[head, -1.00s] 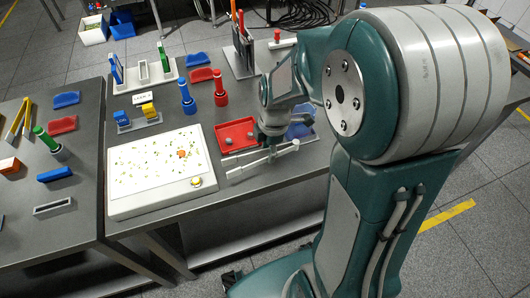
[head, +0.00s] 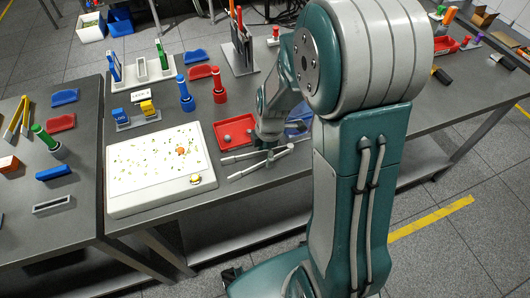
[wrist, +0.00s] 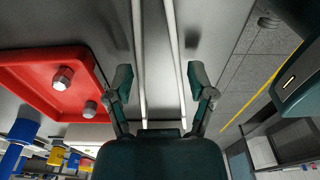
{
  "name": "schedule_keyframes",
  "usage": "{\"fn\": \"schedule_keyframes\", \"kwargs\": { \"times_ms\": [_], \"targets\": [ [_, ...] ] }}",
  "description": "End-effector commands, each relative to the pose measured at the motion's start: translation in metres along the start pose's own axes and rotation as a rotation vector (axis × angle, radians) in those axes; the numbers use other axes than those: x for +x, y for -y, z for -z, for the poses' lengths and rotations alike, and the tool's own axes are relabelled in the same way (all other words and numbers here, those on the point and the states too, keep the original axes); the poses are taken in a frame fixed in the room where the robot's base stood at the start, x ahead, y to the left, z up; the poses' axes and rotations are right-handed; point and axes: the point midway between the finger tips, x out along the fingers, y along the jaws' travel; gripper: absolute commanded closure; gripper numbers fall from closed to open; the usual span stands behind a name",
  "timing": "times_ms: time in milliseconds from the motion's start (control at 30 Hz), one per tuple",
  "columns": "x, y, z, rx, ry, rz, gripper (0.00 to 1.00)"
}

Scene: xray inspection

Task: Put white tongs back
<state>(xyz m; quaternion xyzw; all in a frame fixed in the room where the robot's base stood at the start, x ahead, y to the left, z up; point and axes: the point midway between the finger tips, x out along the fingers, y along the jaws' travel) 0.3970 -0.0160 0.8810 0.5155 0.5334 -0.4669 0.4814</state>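The white tongs (head: 243,171) lie on the grey table just in front of the red tray, arms spread at the left end. In the wrist view their two long pale arms (wrist: 140,50) run between my fingers. My gripper (wrist: 160,78) is open, with one finger on the outer side of each arm and a small gap visible at the right finger. In the head view my gripper (head: 268,143) is low over the right end of the tongs and partly hides it.
The red tray (head: 222,127) holds small grey metal parts and sits close to my gripper. A white light panel (head: 200,184) is left of the tongs. A blue holder (head: 298,128) stands behind my arm. Blue (head: 186,100) and red (head: 219,94) upright tools stand behind. The table's front edge is near.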

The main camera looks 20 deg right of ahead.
Motion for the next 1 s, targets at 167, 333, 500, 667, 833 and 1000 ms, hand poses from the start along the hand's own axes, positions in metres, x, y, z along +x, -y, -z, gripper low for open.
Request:
{"fn": "schedule_keyframes", "kwargs": {
  "times_ms": [167,333,500,667,833,1000],
  "targets": [
    [0.000,0.000,0.000,0.000,0.000,0.000,0.22],
    [-0.002,0.000,0.000,0.000,0.000,0.000,0.22],
    [-0.021,-0.001,0.000,-0.001,0.001,-0.004,0.22],
    [-0.054,-0.001,0.000,0.000,0.001,-0.006,0.22],
    [-0.089,-0.001,0.000,-0.001,0.001,-0.005,0.22],
    [-0.113,0.000,0.000,0.000,0.001,-0.002,0.22]
  ]
}}
